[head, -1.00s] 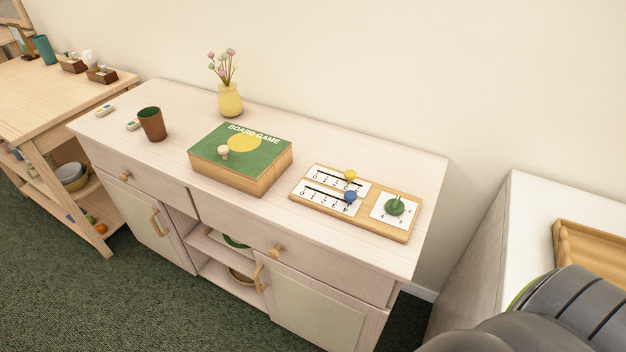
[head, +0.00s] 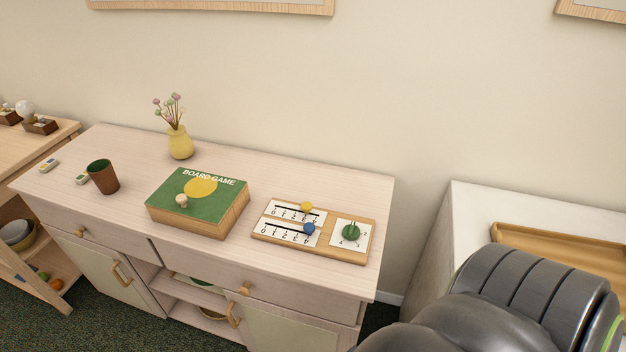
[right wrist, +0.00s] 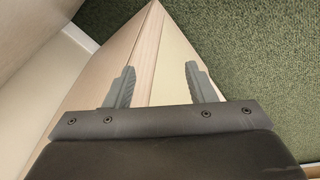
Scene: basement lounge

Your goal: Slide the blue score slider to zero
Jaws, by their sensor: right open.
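The wooden score board (head: 273,238) lies on the sideboard's right part in the head view. The blue slider knob (head: 309,229) sits at the right, high-number end of the front scale, away from the 0 at the left. A yellow slider knob (head: 306,207) sits on the back scale, also to the right. A green dial (head: 351,232) is at the board's right end. In the right wrist view my right gripper (right wrist: 161,82) is open and empty, with pale cabinet surfaces and green carpet beyond. My left gripper is not in view.
The sideboard (head: 130,215) also holds a board game box (head: 198,223), a brown cup (head: 105,178), a yellow vase (head: 180,144) and small domino-like pieces (head: 49,165). A white cabinet (head: 475,205) with a wooden tray (head: 560,246) stands to the right, across a gap.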

